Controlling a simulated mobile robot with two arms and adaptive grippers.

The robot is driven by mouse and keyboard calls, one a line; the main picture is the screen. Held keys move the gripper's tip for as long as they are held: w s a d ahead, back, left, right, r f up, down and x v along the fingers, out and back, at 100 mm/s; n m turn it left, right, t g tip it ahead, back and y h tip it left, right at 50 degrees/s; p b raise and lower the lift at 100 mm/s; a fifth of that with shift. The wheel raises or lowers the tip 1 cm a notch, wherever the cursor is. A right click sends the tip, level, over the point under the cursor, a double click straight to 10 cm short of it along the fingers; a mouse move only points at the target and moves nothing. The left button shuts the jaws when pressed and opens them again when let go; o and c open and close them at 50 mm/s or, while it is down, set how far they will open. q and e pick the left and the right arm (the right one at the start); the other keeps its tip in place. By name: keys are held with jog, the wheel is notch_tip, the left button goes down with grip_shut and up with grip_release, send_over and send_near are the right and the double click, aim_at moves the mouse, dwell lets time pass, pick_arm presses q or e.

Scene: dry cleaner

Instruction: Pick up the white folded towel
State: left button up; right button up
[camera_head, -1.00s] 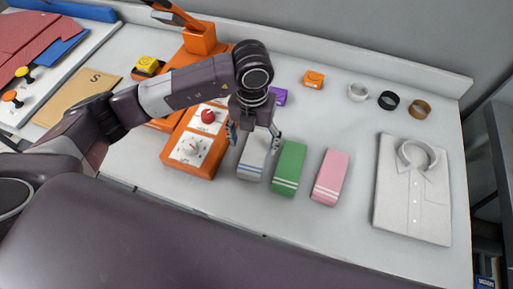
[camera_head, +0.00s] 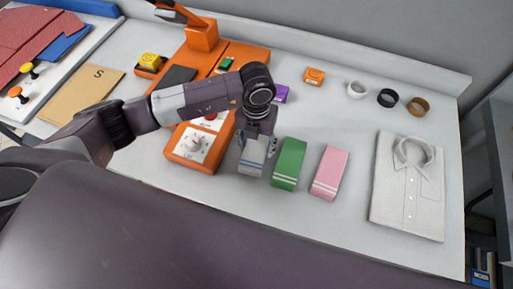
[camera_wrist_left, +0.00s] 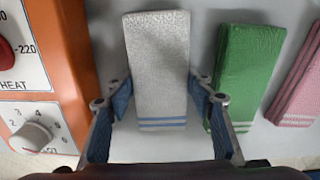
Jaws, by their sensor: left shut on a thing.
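The white folded towel (camera_head: 250,164) has blue stripes near its front end and lies on the counter, between the orange machine and the green towel. In the left wrist view the white towel (camera_wrist_left: 160,75) runs lengthwise between the two fingers. My left gripper (camera_head: 258,150) comes down over the towel from above, with a finger on each long side. It also shows in the left wrist view (camera_wrist_left: 163,95), shut on the towel, blue pads along its edges. I cannot tell any gap under the towel. My right gripper is not in view.
A green towel (camera_head: 289,164) lies close to the right, then a pink towel (camera_head: 329,173). The orange machine (camera_head: 183,158) with dials stands close on the left. A folded shirt (camera_head: 408,190) lies farther right. Small coloured items sit behind, including an orange block (camera_head: 314,77).

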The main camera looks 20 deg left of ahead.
pick_arm(q)
jog(key=shift+c, duration=1.1)
jog(key=shift+r, duration=0.1)
